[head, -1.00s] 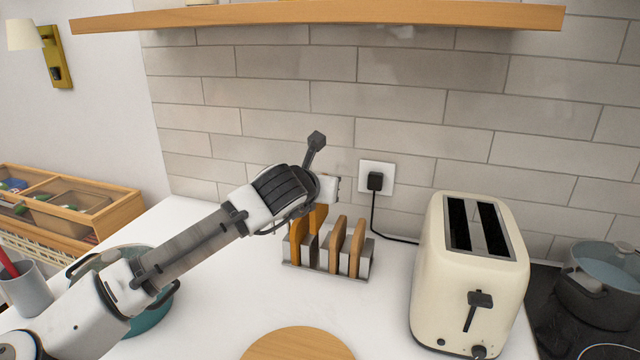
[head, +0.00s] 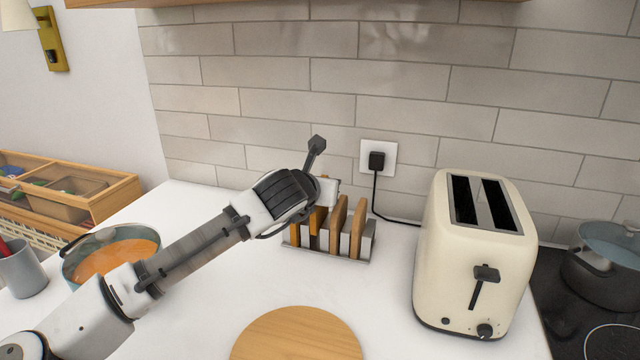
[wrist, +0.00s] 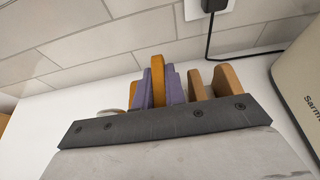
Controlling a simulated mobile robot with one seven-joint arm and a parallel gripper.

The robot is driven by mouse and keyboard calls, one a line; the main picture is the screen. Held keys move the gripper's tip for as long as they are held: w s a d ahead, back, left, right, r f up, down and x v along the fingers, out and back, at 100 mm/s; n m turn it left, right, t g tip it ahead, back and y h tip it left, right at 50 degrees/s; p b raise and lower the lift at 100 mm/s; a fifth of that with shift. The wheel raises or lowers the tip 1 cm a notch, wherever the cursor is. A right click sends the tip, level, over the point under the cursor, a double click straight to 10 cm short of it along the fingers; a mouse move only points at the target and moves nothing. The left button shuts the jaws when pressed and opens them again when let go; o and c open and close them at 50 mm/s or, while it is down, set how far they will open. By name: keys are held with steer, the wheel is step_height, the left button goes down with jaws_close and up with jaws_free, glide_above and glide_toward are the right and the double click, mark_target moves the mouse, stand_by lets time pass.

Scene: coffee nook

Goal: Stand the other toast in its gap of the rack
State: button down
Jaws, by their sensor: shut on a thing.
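The toast rack (head: 368,252) stands on the white counter near the tiled wall. Two brown toasts stand upright in its right part, one (head: 338,226) beside the other (head: 358,228); they also show in the wrist view. My gripper (head: 318,205) is over the rack's left part, shut on an orange-brown toast (wrist: 158,78). The wrist view shows this toast upright between two purple-grey fingers. Another orange-brown piece (wrist: 133,94) shows left of the fingers. The held toast's lower edge is hidden, so I cannot tell whether it is seated in a gap.
A cream toaster (head: 472,255) with empty-looking slots stands right of the rack, its cord running to a wall socket (head: 378,160). A round wooden board (head: 297,335) lies in front. A pot with orange contents (head: 115,255) and a grey cup (head: 22,272) are at left.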

steer(key=c, duration=1.4)
jaws_free()
steer(key=shift+o, duration=0.2)
steer(key=b+v, duration=0.1)
steer(key=v, duration=1.2)
steer(key=shift+s, duration=0.35)
steer(key=shift+s+a, duration=0.1)
steer(key=shift+a, duration=0.05)
